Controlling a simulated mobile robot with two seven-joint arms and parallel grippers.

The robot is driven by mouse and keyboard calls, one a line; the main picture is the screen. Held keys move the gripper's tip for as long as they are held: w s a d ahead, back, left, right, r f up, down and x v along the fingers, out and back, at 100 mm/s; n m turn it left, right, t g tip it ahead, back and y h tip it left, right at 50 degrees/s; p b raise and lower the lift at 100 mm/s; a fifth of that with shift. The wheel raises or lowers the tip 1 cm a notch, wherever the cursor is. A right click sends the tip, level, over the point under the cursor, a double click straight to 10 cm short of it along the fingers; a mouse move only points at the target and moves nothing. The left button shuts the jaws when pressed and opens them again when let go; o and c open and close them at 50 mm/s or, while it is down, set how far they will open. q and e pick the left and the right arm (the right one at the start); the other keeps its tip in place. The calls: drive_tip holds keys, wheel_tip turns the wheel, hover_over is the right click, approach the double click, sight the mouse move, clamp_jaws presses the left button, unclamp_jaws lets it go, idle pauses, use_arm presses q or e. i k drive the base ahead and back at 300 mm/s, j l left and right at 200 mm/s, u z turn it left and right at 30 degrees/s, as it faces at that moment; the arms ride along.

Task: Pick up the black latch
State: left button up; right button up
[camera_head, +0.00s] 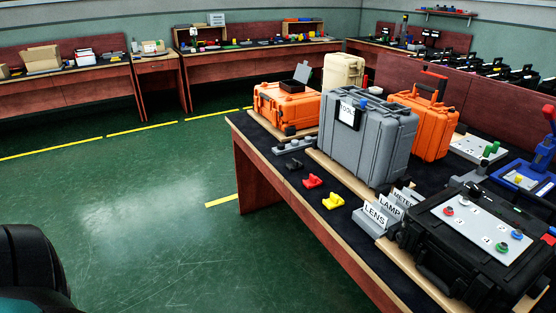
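A small black latch (294,166) lies on the dark top of the near table (257,139), close to its left edge. It is low in contrast against the dark surface, so its exact shape is hard to make out. A red latch (312,181) and a yellow latch (333,201) lie in a row with it, nearer to me. Neither of my grippers shows in the head view.
A grey case (365,145) stands right of the latches. Orange cases (287,105) and a grey bracket (294,146) are behind. Label signs (377,212) and a black case with buttons (475,240) stand nearer. Green floor (150,215) left of the table is clear.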

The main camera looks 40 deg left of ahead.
sight(297, 164)
drive_tip(key=u, duration=1.1)
